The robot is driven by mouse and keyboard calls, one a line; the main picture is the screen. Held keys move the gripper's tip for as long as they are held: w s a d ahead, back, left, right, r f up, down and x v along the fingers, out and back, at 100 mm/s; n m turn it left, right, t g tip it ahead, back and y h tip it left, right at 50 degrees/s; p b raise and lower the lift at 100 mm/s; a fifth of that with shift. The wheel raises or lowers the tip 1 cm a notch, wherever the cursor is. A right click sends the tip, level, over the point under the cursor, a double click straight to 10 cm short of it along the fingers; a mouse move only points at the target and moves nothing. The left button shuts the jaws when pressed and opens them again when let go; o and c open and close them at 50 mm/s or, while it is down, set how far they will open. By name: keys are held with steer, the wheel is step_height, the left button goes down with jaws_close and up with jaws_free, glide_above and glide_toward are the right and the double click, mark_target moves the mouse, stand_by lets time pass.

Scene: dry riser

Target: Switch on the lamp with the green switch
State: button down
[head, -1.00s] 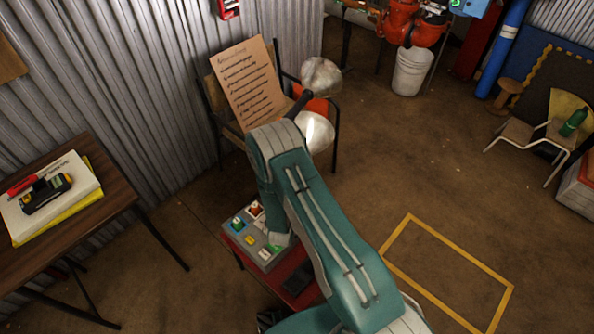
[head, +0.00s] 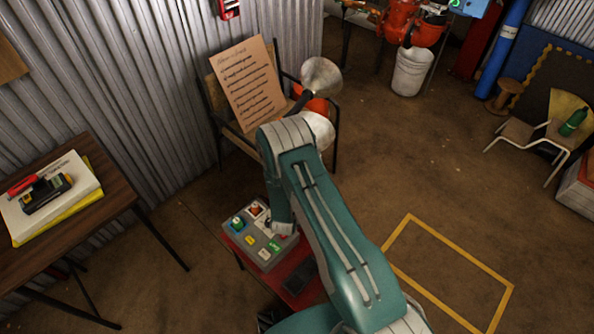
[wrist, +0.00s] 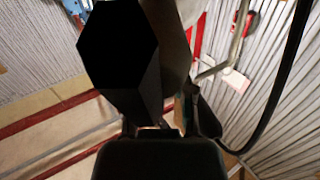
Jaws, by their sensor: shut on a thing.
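The green switch (head: 274,244) is at the right side of a grey switch panel (head: 265,264) on a red stand, with a white mark on or by it. My gripper (head: 285,232) is low over the panel's right edge, just above the green switch in the picture, and the switch is uncovered. Its fingers are hidden in the head view. In the wrist view my gripper (wrist: 158,125) is dark and shut, and I cannot make out what it holds. A lamp with an upper silver shade (head: 321,75) and a lower shade (head: 321,129) stands behind my arm, which partly hides it. I see no clear glow.
The panel also has a yellow switch (head: 250,240) and others. A chair holds a written sheet (head: 248,84) near the corrugated wall. A wooden table (head: 112,190) is at left. A yellow floor outline (head: 463,250) marks clear floor at right.

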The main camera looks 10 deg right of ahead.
steer(key=shift+w+r+g+y, duration=0.15)
steer(key=shift+g+y, duration=0.1)
steer(key=shift+g, duration=0.35)
steer(key=shift+w+r+g+y, duration=0.15)
steer(key=shift+g+y, duration=0.1)
steer(key=shift+g, duration=0.35)
steer(key=shift+s, duration=0.1)
steer(key=shift+c, duration=2.4)
jaws_free()
steer(key=v, duration=1.1)
steer(key=shift+s+a, duration=0.2)
steer(key=shift+s, duration=0.15)
steer(key=shift+r, duration=0.1)
